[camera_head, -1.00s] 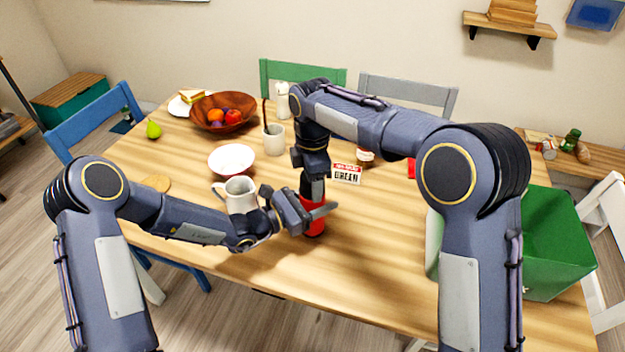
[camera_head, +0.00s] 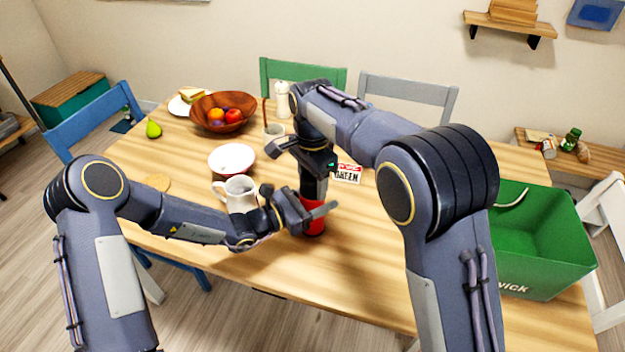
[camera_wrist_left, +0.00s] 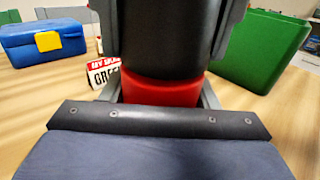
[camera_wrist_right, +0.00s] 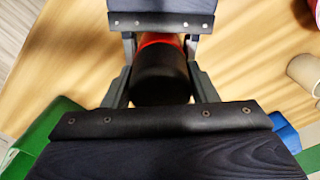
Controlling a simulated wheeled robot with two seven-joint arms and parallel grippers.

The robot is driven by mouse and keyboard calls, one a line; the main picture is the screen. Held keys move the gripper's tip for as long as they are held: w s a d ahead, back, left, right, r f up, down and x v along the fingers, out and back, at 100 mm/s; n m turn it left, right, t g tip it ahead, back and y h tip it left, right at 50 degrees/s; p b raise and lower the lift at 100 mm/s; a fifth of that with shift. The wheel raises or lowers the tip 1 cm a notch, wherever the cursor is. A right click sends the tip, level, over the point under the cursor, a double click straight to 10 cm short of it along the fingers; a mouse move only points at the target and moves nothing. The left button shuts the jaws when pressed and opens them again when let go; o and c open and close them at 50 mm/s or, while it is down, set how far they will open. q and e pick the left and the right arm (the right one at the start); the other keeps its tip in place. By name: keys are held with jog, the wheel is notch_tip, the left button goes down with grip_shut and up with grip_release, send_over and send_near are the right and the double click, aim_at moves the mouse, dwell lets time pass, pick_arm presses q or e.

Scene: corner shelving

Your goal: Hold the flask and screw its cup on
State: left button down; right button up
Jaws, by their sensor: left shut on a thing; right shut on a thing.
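The red flask (camera_head: 314,222) stands upright on the table in the head view, and its red body also shows in the left wrist view (camera_wrist_left: 160,91). My left gripper (camera_head: 310,213) is shut around the red body from the left side. The dark cup (camera_wrist_right: 160,80) sits on top of the flask, in line with it, and shows as a black cylinder in the left wrist view (camera_wrist_left: 165,40). My right gripper (camera_wrist_right: 158,75) comes down from above and is shut on the cup. I cannot tell how far the thread is engaged.
A white mug (camera_head: 240,194) stands just left of my left gripper, with a white bowl (camera_head: 232,159) behind it. A small sign (camera_head: 348,173) stands behind the flask. A green crate (camera_head: 545,235) is at the right. The table's front middle is clear.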

jog(key=m, duration=0.4)
jog(key=o, duration=1.1)
jog(key=shift+c, duration=0.2)
jog(key=shift+r, duration=2.25)
jog(key=shift+c, duration=0.3)
